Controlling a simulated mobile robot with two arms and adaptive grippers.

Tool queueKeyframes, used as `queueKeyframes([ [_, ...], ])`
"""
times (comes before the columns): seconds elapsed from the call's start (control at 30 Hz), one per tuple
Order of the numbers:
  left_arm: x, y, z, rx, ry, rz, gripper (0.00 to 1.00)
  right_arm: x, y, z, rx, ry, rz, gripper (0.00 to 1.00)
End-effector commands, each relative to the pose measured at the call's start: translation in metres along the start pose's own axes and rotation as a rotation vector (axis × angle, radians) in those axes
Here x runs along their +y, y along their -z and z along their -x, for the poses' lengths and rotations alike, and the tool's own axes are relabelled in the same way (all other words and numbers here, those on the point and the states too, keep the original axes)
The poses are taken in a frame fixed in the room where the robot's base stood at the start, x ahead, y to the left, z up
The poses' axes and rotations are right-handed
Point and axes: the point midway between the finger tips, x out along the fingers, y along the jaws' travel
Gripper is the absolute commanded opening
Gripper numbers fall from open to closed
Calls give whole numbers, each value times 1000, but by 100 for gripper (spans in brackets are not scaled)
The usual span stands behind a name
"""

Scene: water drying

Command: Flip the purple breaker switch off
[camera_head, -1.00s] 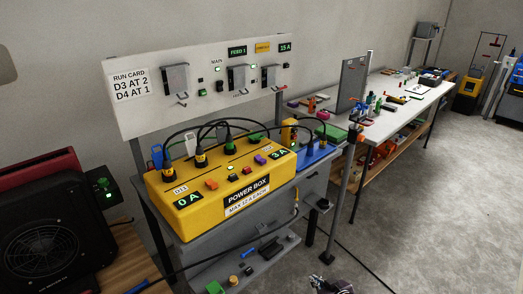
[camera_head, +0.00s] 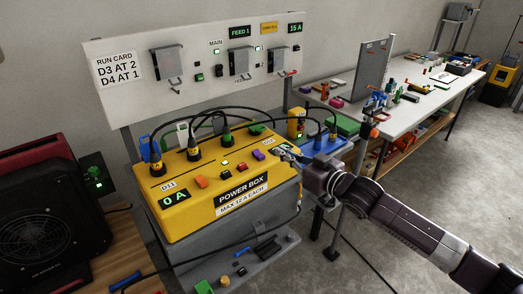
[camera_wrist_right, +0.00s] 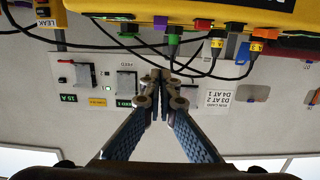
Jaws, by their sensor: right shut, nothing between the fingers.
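The purple breaker switch (camera_head: 257,155) sits on the sloped front of the yellow power box (camera_head: 178,216), near its right end. A small purple piece (camera_wrist_right: 173,39) shows on the box edge in the upside-down right wrist view. My right gripper (camera_head: 279,153) is shut and empty, its tips just right of the purple switch. In the head view I cannot tell whether they touch it. The gripper also shows in the wrist view (camera_wrist_right: 160,79), fingers together. It hides the box's right display. My left gripper is out of view.
A panel (camera_head: 130,105) with covered switches rises behind. A post (camera_head: 352,190) stands near my right arm.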

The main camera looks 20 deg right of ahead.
Motion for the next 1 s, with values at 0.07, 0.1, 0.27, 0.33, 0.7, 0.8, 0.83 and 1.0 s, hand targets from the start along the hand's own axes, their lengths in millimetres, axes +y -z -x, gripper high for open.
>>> queueKeyframes([
  [0.07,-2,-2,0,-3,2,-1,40,0,0,0,0,-1,0,0],
  [0.1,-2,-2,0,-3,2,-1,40,0,0,-1,0,-1,0,0],
  [0.27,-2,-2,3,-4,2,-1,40,1,1,-12,2,-2,-2,0],
  [0.33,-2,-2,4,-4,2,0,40,1,2,-21,3,-2,-1,0],
  [0.7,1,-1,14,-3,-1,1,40,1,2,-89,2,-2,0,0],
  [0.8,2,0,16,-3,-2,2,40,1,2,-104,0,-2,1,0],
  [0.83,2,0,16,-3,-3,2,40,0,-10,-104,-5,-2,-2,0],
  [1.0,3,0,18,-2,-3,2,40,1,-30,-108,-1,-2,-2,0],
])
